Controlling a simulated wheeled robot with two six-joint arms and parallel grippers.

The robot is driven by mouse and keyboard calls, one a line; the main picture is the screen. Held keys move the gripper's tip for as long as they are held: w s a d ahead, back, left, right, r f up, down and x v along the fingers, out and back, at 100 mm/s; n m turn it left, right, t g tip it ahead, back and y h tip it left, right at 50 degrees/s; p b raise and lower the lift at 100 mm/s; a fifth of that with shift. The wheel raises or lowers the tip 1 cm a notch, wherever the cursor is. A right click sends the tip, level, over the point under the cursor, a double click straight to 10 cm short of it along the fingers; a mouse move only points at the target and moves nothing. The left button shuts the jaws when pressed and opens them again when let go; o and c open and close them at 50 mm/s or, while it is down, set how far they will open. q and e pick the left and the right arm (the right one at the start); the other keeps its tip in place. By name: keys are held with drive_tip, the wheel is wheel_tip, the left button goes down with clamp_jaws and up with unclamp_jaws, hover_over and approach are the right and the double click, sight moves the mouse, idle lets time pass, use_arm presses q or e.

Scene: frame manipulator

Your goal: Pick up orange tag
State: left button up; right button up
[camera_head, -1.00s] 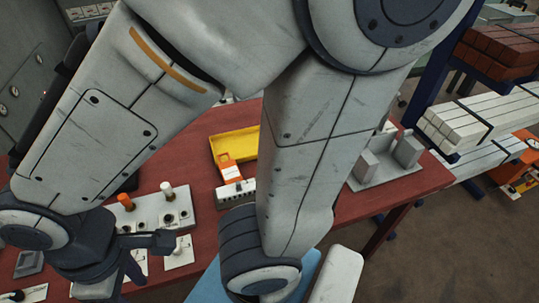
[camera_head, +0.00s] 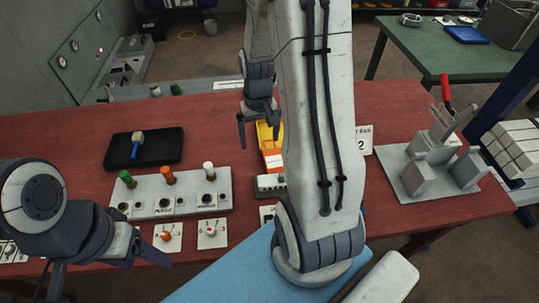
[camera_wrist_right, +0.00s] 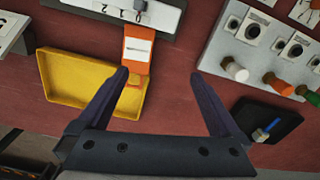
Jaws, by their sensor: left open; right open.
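The orange tag (camera_head: 272,158) lies on the red table, beside and partly over the yellow tray (camera_head: 263,131), with one end at a grey numbered block. It also shows in the right wrist view (camera_wrist_right: 138,50), upper left of the gap between my fingers. My right gripper (camera_head: 258,124) is open and empty, pointing down near the yellow tray; in the wrist view its fingers (camera_wrist_right: 160,76) are wide apart. My right arm hides part of the tray and block. My left gripper (camera_head: 110,272) is open and empty at the lower left, away from the tag.
A grey block with green, orange and white pegs (camera_head: 172,196) stands left of the tag. A black tray (camera_head: 144,148) holds a small blue-handled tool. A grey fixture (camera_head: 430,165) with a red-handled piece stands at the right. Red table is clear between the black tray and yellow tray.

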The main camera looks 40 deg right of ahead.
drive_tip(key=d+f+m, duration=0.1)
drive_tip(key=d+f, duration=0.1)
drive_tip(key=d, duration=0.2)
hover_over(274, 160)
drive_tip(key=f, duration=0.4)
drive_tip(key=shift+a+f, duration=0.25)
drive_tip(key=shift+d+f+p, duration=0.15)
drive_tip(key=shift+f+p, duration=0.4)
drive_tip(key=shift+f, duration=0.9)
drive_tip(key=shift+d+f+p, duration=0.1)
drive_tip(key=shift+f+p, duration=0.4)
drive_tip(key=shift+f, duration=0.9)
drive_tip(key=c, duration=1.4)
drive_tip(key=shift+r+b, duration=0.3)
drive_tip(key=shift+r, duration=0.6)
wheel_tip(274, 160, up, 2)
drive_tip(key=shift+d+r+b, duration=0.1)
drive_tip(key=shift+r+b, duration=0.15)
drive_tip(key=shift+b, duration=0.1)
drive_tip(key=s+d+r+b, duration=0.2)
drive_tip(key=s+d+r, duration=0.4)
drive_tip(key=d, duration=0.3)
drive_tip(key=shift+d+r, duration=0.4)
